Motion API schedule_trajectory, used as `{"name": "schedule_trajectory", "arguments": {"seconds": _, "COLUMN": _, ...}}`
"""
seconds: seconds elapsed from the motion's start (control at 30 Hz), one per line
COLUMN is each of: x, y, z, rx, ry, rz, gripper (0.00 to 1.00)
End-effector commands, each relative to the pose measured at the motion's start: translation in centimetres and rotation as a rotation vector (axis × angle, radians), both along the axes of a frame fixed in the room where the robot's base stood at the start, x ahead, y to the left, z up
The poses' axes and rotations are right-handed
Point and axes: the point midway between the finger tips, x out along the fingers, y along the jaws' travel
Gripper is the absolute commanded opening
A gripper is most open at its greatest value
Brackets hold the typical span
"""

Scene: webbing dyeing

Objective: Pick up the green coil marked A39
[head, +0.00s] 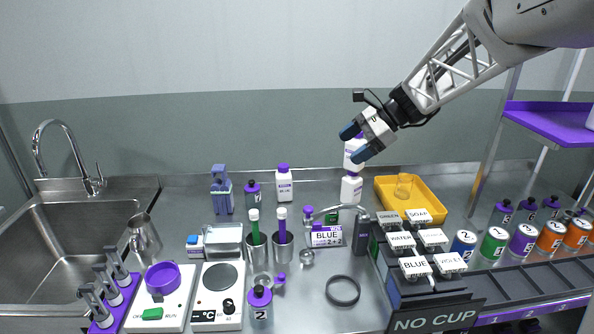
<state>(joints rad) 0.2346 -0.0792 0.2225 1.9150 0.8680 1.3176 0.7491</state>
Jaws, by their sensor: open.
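No marking A39 is readable in this view, so I cannot tell for certain which thing is the green coil. A green-faced cylinder (494,243) stands in the row of coloured cylinders at the right; its small print is unclear. A small green item (332,217) shows partly behind the BLUE label near the middle.
A yellow tray (430,212) holds a beaker. A purple shelf (550,122) overhangs the right. A black ring (342,291) lies on the steel counter. A sink (75,235) is at the left.

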Motion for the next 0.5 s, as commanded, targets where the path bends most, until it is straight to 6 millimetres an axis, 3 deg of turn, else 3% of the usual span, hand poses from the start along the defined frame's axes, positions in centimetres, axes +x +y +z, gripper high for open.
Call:
{"name": "schedule_trajectory", "arguments": {"seconds": 0.2, "x": 5.8, "y": -2.4, "z": -1.1, "rx": 0.152, "ry": 0.106, "rz": -0.134, "gripper": 0.78}}
{"name": "schedule_trajectory", "arguments": {"seconds": 0.5, "x": 10.5, "y": -4.7, "z": -2.0, "rx": 0.288, "ry": 0.193, "rz": -0.241, "gripper": 0.78}}
